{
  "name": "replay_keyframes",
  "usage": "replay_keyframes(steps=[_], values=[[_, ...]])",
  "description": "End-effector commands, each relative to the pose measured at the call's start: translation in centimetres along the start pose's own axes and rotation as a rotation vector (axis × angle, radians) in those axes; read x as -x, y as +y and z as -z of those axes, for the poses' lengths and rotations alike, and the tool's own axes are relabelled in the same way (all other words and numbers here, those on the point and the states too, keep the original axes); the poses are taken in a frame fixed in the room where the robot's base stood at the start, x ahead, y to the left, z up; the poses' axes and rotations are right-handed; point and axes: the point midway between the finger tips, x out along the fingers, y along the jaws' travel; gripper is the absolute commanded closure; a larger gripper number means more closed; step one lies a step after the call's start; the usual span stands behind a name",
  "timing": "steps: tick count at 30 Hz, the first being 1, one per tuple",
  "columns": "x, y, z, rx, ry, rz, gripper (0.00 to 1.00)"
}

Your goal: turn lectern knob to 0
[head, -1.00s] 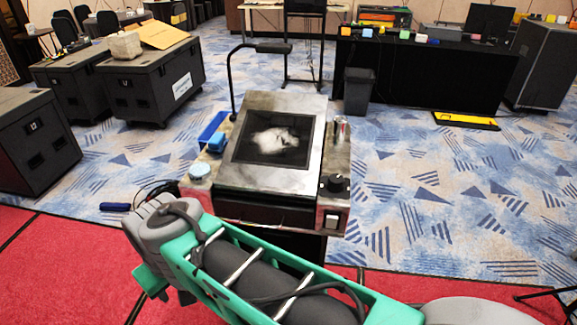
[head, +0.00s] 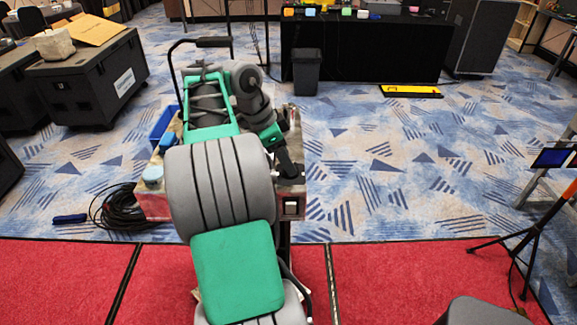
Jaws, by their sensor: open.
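The lectern (head: 152,206) stands ahead of me on the carpet, mostly covered by my arm. My gripper (head: 289,172) points down at the lectern's right front corner, just above or at the knob's place. The knob is hidden behind the dark gripper, so its pointer and setting cannot be read. I cannot tell whether the fingers touch the knob. The gripper is open. A pale rocker switch (head: 290,208) shows on the lectern's front face just below the gripper.
A round light-blue object (head: 152,176) and a blue tray (head: 163,122) are on the lectern's left side. A coil of black cable (head: 118,208) lies left of it. A tripod (head: 522,235) stands at right. The patterned carpet right of the lectern is clear.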

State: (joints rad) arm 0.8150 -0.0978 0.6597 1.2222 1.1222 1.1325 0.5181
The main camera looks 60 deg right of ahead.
Motion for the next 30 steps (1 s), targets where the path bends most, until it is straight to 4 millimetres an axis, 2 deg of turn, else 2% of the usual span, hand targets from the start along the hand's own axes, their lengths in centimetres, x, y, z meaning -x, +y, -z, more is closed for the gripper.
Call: replay_keyframes(steps=[1, 4, 13, 30], values=[[-1.1, 0.1, 0.0, -0.001, 0.001, 0.000, 0.39], [-2.0, 0.0, 0.0, 0.002, 0.001, 0.000, 0.39], [-2.2, 0.0, 0.0, 0.002, 0.001, 0.002, 0.40], [-2.2, -0.1, 0.0, 0.004, 0.001, 0.003, 0.87]])
